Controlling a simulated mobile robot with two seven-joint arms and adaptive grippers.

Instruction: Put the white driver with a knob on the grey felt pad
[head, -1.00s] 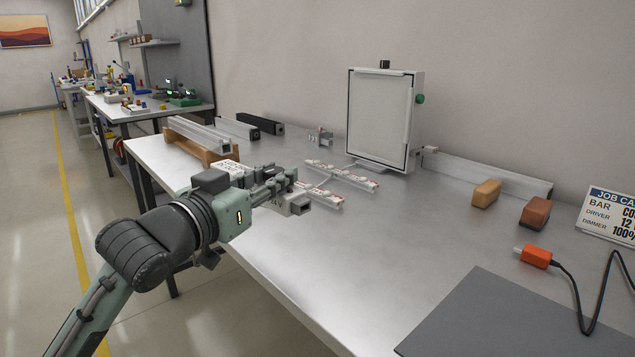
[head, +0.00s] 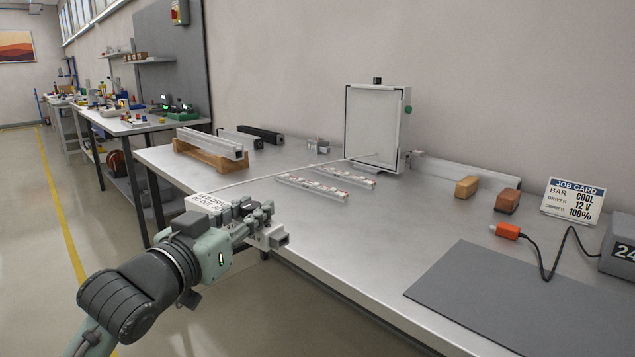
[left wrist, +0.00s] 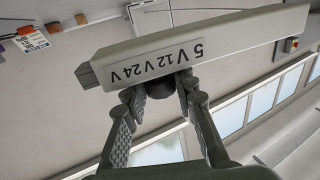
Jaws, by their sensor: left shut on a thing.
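My left gripper (head: 252,217) is shut on the white driver (head: 207,204) near the table's front left edge in the head view. The driver is a long box with printed text and a dark square end. In the left wrist view the driver (left wrist: 215,42) shows "5V 12V 24V", and its dark knob (left wrist: 159,90) sits between the fingers (left wrist: 160,88). The grey felt pad (head: 520,305) lies flat and bare at the table's front right, well away from the driver. My right gripper is not in view.
LED strips (head: 325,184) lie mid-table before an upright lightbox frame (head: 375,125). A thin pale line runs from near the driver toward the frame. Behind the pad are an orange plug (head: 508,231) with black cable, two blocks, a job card (head: 572,200) and a grey box (head: 620,245).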

